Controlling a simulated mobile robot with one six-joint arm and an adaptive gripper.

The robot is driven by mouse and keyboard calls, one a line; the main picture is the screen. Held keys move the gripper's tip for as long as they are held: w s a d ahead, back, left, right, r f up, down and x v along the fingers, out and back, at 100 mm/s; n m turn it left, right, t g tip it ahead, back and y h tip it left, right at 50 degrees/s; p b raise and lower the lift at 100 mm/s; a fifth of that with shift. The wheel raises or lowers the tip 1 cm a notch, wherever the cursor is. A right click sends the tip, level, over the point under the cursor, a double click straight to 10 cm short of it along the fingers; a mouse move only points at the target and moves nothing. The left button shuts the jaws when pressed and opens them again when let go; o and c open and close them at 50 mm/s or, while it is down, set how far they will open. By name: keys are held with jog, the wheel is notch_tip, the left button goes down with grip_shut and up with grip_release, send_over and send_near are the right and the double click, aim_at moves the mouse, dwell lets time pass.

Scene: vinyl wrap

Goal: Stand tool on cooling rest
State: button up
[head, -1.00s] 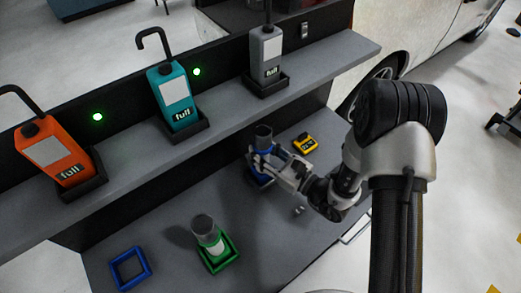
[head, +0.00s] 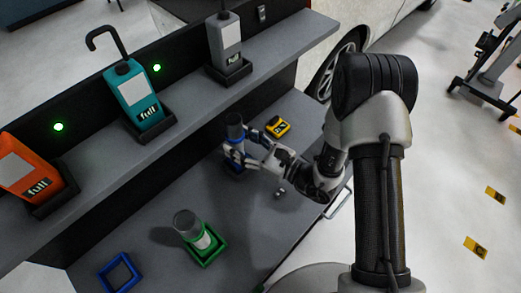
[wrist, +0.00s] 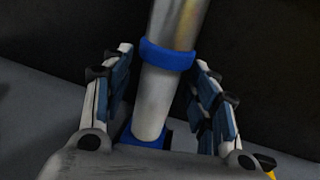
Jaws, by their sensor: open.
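A grey metal cylindrical tool with a dark top (head: 234,124) and a blue collar stands upright at the middle of the lower bench. In the wrist view its pale lower body (wrist: 155,98) goes down into a square blue holder (wrist: 147,138). My gripper (head: 234,151) is open around the tool, one finger on each side, with gaps visible in the wrist view. An empty blue square frame (head: 104,277) lies at the front left of the bench. A second dark-topped cylinder (head: 188,225) with a green band stands in a green square holder (head: 217,254).
A raised shelf (head: 178,139) behind holds orange (head: 22,170), teal (head: 132,90) and grey (head: 224,38) bottles in black trays. A yellow device (head: 277,127) sits just behind and right of my gripper. A small metal piece (head: 280,192) lies in front. Bench between the holders is clear.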

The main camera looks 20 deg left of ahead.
jog(key=v, duration=0.9)
jog(key=shift+d+p, duration=0.3)
jog(key=shift+p, duration=0.15)
jog(key=shift+s+r, duration=0.1)
jog(key=s+d+r+n+g+h, duration=0.2)
jog(key=s+r+n+g+h, duration=0.1)
jog(key=s+r+n+g, duration=0.3)
jog(key=s+d+r+n+g+h, duration=0.2)
jog(key=s+r+n+g+h, duration=0.1)
jog(key=s+r+n, duration=0.45)
jog(key=d+r+n+t+h, duration=0.3)
jog(key=d+t+h, duration=0.1)
jog(key=d, duration=0.5)
jog(key=d+r+n+t+h, duration=0.4)
jog(key=d+h, duration=0.3)
jog(key=d, duration=0.3)
jog(key=shift+s+r+t, duration=0.2)
jog(key=shift+s+t, duration=0.15)
jog(key=shift+t, duration=0.25)
jog(key=shift+d, duration=0.1)
